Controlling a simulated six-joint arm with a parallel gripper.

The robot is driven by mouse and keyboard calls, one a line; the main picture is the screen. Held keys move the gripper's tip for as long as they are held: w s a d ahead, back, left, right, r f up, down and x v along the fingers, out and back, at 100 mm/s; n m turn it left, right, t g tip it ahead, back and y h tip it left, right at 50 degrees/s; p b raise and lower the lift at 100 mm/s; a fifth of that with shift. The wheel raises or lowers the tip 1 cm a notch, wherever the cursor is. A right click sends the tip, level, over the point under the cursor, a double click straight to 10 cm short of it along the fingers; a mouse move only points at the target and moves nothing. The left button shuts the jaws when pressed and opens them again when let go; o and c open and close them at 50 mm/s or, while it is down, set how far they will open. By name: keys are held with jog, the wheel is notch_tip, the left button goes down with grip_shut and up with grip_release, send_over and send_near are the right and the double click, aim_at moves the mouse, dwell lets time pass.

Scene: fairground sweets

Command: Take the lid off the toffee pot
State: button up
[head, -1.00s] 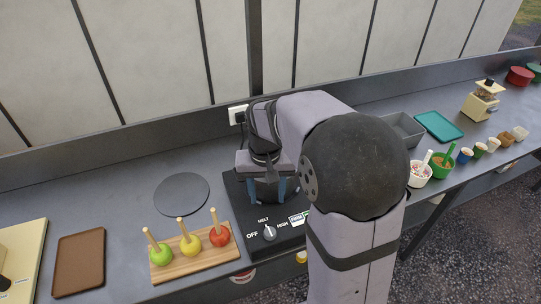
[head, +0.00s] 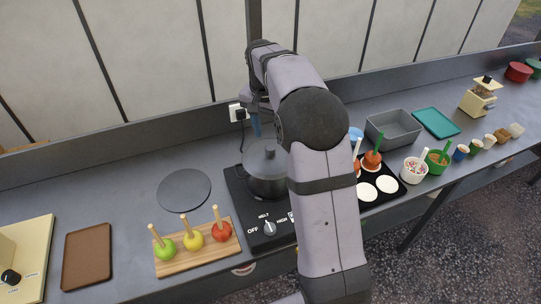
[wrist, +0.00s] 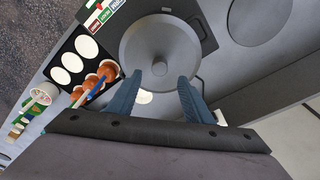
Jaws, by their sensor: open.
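The dark grey toffee pot (head: 267,185) stands on the black hob (head: 240,205) in the head view. Its round grey lid (head: 255,156) lies on top, with a knob in the middle. In the wrist view the lid (wrist: 135,45) is seen from above, its knob (wrist: 160,66) upright between and just beyond my fingertips. My gripper (wrist: 160,78) is open and empty, with one blue finger to either side of the knob. In the head view my gripper (head: 256,127) is raised above the far side of the lid, partly hidden behind my arm.
A round grey mat (head: 183,190) lies bare left of the hob. A wooden board (head: 190,262) holds green, yellow and red apples on sticks. Right of the hob, a black mat (head: 372,205) with white circles holds coated apples. A grey tray (head: 395,128) stands behind.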

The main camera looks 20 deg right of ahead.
aim_at(270, 148)
jog(key=shift+w+d+f+p, duration=0.15)
jog(key=shift+f+p, duration=0.7)
jog(key=shift+f, duration=0.75)
jog(key=shift+d+f+p, duration=0.1)
jog(key=shift+f+p, duration=0.75)
jog(key=shift+f, duration=0.7)
jog(key=shift+c, duration=0.3)
grip_shut()
jog(key=shift+r, duration=0.1)
notch_tip(270, 148, up, 10)
jog(key=b, duration=0.3)
